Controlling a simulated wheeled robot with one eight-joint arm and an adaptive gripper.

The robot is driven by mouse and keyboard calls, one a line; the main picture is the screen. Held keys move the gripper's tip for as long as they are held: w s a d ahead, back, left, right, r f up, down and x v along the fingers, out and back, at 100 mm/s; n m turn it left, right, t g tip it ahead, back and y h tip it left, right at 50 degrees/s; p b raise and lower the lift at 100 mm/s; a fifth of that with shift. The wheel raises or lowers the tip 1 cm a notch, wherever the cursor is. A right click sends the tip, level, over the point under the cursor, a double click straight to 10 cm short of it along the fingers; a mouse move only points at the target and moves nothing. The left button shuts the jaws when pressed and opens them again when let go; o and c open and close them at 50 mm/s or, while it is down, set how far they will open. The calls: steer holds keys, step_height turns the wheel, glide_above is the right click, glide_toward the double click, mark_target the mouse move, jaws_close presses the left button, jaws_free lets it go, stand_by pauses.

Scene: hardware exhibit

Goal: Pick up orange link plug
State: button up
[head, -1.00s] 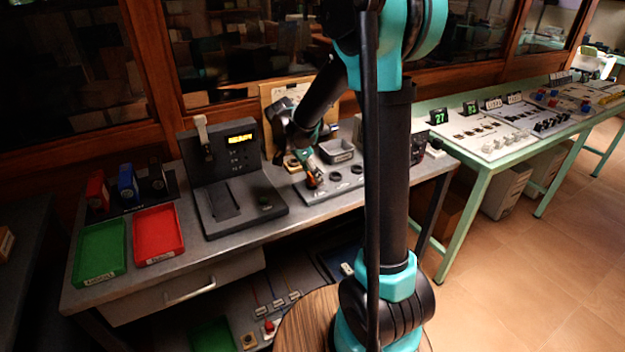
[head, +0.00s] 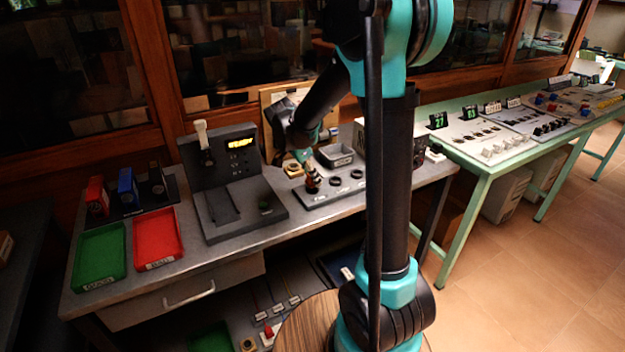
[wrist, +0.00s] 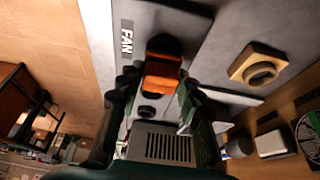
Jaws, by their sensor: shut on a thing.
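The orange link plug (wrist: 163,72) is an orange and dark piece between my gripper's fingers in the wrist view. My gripper (wrist: 160,95) is shut on it. In the head view my gripper (head: 308,172) is at the left end of a grey board (head: 318,198) with dark round sockets, on the workbench. The plug is small and dark there, and I cannot tell whether it still touches its socket. A FAN label (wrist: 127,38) lies on the board beside the plug in the wrist view.
A grey open box (head: 335,157) stands behind the board. A grey device with a lit display (head: 238,142) stands to the left. Green (head: 98,257) and red (head: 157,238) trays lie at the bench's left end. A tan block with a round hole (wrist: 258,65) sits beside the board.

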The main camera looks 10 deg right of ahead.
step_height(320, 180, up, 19)
stand_by(0.4)
